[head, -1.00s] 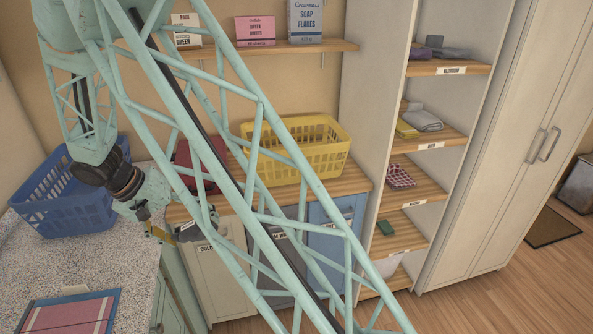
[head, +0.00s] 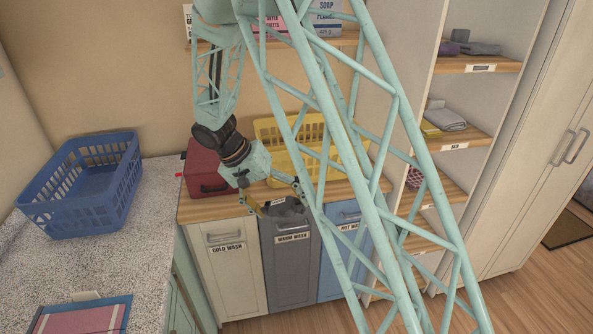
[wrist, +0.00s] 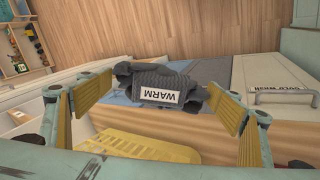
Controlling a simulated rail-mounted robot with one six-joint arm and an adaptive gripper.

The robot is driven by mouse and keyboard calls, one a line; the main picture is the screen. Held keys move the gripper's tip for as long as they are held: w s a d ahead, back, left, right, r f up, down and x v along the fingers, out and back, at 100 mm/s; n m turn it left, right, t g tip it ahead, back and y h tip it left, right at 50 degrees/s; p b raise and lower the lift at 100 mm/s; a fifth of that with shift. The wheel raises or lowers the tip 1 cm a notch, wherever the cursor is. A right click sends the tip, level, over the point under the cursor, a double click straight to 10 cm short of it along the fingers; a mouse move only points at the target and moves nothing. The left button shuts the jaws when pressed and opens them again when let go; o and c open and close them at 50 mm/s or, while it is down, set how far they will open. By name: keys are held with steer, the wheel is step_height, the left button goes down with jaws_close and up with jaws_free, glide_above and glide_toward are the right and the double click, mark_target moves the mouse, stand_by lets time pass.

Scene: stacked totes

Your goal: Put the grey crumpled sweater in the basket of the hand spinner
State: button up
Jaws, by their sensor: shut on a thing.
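The grey crumpled sweater (wrist: 152,78) is a dark ribbed knit bundle between my gripper's fingers in the wrist view. In the head view dark grey cloth (head: 289,214) shows at the top of the grey warm wash bin (head: 291,265). A white WARM label shows in front of the cloth. I cannot make out the hand spinner or its basket.
A yellow basket (head: 268,130) and a red case (head: 202,183) stand on the wooden counter behind. A blue basket (head: 80,205) sits on the speckled worktop at left. Cold wash (head: 231,285) and hot wash (head: 343,265) bins flank the grey one. Shelves stand at right.

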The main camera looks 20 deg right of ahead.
steer(key=shift+d, duration=0.35)
steer(key=shift+w, duration=0.1)
stand_by(0.4)
steer(key=w, duration=0.5)
steer(key=w+f, duration=0.1)
steer(key=w, duration=0.4)
steer(key=w+d, duration=0.1)
steer(key=w, duration=0.4)
steer(key=shift+w+f+p, duration=0.1)
steer(key=shift+f+p, duration=0.1)
steer(key=shift+p, duration=0.15)
steer(key=shift+w, duration=0.1)
steer(key=shift+w, duration=0.2)
steer(key=shift+f, duration=1.8)
steer(key=shift+f, duration=0.1)
steer(key=o, duration=0.9)
